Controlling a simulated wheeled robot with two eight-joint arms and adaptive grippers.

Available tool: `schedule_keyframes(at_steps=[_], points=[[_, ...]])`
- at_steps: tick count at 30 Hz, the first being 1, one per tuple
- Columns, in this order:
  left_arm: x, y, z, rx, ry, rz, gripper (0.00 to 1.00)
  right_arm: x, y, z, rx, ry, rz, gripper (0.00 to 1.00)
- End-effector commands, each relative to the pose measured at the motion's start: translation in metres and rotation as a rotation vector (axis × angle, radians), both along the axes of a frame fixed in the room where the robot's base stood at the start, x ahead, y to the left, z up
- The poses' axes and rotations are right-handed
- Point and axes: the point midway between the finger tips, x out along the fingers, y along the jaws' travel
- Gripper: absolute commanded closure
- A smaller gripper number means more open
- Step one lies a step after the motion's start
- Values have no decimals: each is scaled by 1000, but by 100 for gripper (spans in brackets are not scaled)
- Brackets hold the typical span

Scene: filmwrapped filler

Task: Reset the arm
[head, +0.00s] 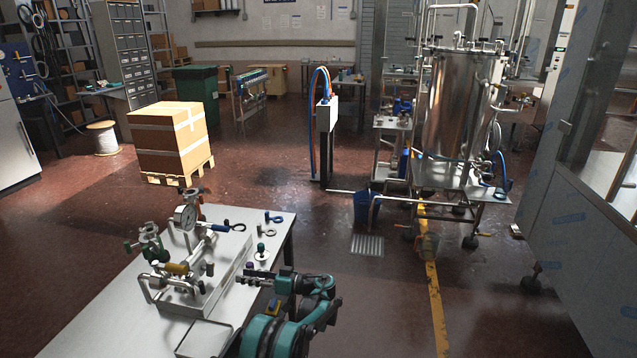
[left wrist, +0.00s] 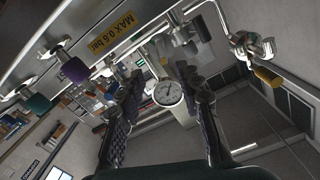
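My left arm is teal and black and comes in at the bottom of the head view. Its left gripper (head: 246,281) points left, beside the right side of the valve manifold (head: 202,285) on the steel table. In the left wrist view the two dark ribbed fingers of the left gripper (left wrist: 163,82) stand apart with nothing held between them. My right gripper is in neither view.
The steel table (head: 95,322) has a bare left front part. Small valve parts (head: 262,252) lie right of the manifold. Beyond are a wrapped box on a pallet (head: 168,137), a steel tank (head: 460,105) and open red floor (head: 270,190). A glazed machine (head: 585,220) stands at right.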

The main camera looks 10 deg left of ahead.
Motion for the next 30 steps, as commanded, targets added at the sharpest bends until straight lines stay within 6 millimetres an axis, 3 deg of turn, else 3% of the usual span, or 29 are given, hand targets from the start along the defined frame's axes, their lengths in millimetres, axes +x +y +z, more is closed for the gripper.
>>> schedule_keyframes(at_steps=[8,14,22,30], points=[[-19,11,64,-229,214,-116,65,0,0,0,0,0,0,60],[-62,7,102,-418,369,-261,65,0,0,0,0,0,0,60],[-151,-19,131,-636,508,-504,65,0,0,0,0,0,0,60],[-253,-63,130,-800,560,-782,65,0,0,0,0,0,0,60]])
